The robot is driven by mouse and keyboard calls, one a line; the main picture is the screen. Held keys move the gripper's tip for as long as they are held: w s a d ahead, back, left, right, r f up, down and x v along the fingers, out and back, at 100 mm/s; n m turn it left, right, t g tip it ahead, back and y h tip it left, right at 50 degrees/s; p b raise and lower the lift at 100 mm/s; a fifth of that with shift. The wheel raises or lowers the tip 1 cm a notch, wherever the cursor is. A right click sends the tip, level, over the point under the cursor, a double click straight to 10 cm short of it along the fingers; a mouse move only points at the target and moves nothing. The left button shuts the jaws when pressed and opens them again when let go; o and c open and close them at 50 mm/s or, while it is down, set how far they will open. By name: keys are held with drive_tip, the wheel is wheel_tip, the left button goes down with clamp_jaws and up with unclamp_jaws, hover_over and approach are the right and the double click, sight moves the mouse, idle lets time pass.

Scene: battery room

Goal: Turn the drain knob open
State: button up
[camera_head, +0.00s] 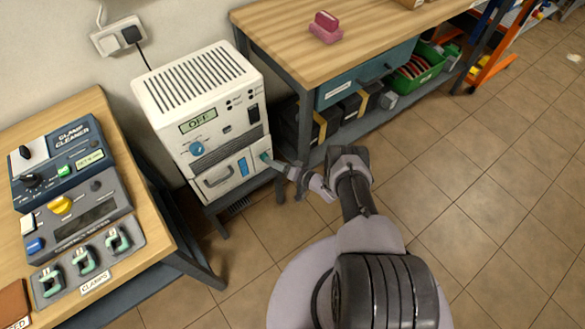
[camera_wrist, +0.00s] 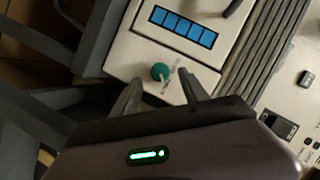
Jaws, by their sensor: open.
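The drain knob (camera_wrist: 160,71) is a small round teal knob on the pale lower front of the white machine (camera_head: 205,110). It also shows small at the machine's lower right in the head view (camera_head: 264,155). A pale mark lies beside the knob in the wrist view. My gripper (camera_wrist: 158,88) is open, with one finger on each side of the area just below the knob in the picture. It also reaches the machine's front in the head view (camera_head: 277,164). I cannot tell whether the fingers touch the knob. The machine's display (camera_head: 198,121) reads OFF.
A blue segmented window (camera_wrist: 183,27) is near the knob. A workbench with a blue drawer (camera_head: 365,75) stands right of the machine. A wooden table with a clamp cleaner (camera_head: 60,150) and clamps (camera_head: 85,262) stands left. The tiled floor (camera_head: 480,190) at right is clear.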

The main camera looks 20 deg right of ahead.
drive_tip(key=p+v, duration=0.3)
drive_tip(key=v, duration=1.1)
drive_tip(key=shift+s+d+p, duration=0.2)
drive_tip(key=shift+p, duration=0.15)
